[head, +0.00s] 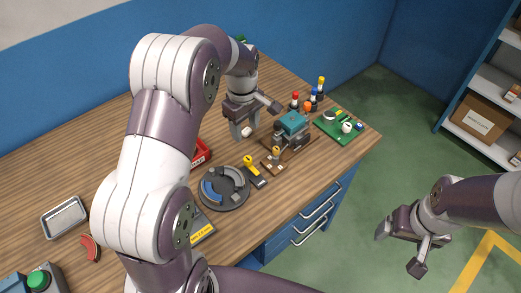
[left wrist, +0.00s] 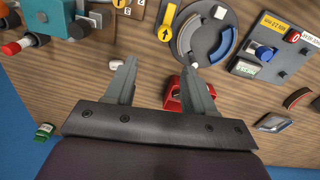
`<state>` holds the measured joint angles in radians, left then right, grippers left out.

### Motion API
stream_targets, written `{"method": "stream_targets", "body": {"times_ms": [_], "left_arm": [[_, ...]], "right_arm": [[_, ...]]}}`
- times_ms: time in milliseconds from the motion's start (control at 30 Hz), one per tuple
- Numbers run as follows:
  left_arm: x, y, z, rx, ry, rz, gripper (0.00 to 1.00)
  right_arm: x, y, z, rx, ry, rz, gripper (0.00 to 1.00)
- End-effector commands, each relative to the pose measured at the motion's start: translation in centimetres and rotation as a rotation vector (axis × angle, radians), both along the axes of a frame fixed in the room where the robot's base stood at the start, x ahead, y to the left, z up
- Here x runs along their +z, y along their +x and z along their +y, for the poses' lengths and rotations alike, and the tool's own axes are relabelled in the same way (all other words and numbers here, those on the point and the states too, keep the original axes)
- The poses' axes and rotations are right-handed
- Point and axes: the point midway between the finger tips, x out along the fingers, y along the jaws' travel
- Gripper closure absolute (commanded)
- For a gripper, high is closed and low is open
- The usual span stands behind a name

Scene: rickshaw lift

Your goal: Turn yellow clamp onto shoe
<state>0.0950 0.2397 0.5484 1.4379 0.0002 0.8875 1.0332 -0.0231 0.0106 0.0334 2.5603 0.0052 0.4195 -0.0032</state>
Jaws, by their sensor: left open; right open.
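The yellow clamp (head: 248,160) is a small yellow lever on a black plate, next to the round grey drum (head: 224,190). In the left wrist view the yellow clamp (left wrist: 168,20) has a black arrow and stands beside the drum's edge. The drum holds a blue curved shoe (head: 207,192) and a grey curved shoe (left wrist: 187,32). My left gripper (head: 254,119) is open and empty above the table, behind the clamp; its fingertips (left wrist: 159,66) show apart. My right gripper (head: 400,249) is open and empty, off the table at the right.
A red holder (head: 201,153) lies near my left gripper. A teal-topped device (head: 292,124), bottles (head: 313,99) and a green board (head: 338,126) stand to the right. A loose red shoe (head: 90,248) and metal tray (head: 64,217) lie left. My left arm hides part of the table.

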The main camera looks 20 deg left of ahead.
Motion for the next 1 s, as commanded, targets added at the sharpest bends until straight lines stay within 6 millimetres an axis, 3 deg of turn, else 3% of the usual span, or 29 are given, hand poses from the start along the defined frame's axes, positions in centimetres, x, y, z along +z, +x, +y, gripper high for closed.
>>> {"method": "stream_targets", "body": {"times_ms": [133,233,700,1000], "left_arm": [[0.3,-0.5,0.0,0.148,-0.005,0.032,0.46],[-0.5,-0.5,-0.1,0.177,-0.004,0.034,0.46],[-10.9,-0.6,-0.1,0.174,-0.004,0.031,0.46],[-12.3,-0.5,-0.1,0.173,-0.005,0.028,0.46]], "right_arm": [[0.1,0.0,0.0,0.0,0.0,-0.001,0.13],[0.3,0.0,0.0,0.0,0.0,-0.001,0.13],[1.8,0.0,0.0,0.0,0.0,0.0,0.13],[1.9,0.0,0.0,0.0,0.0,0.0,0.13]]}}
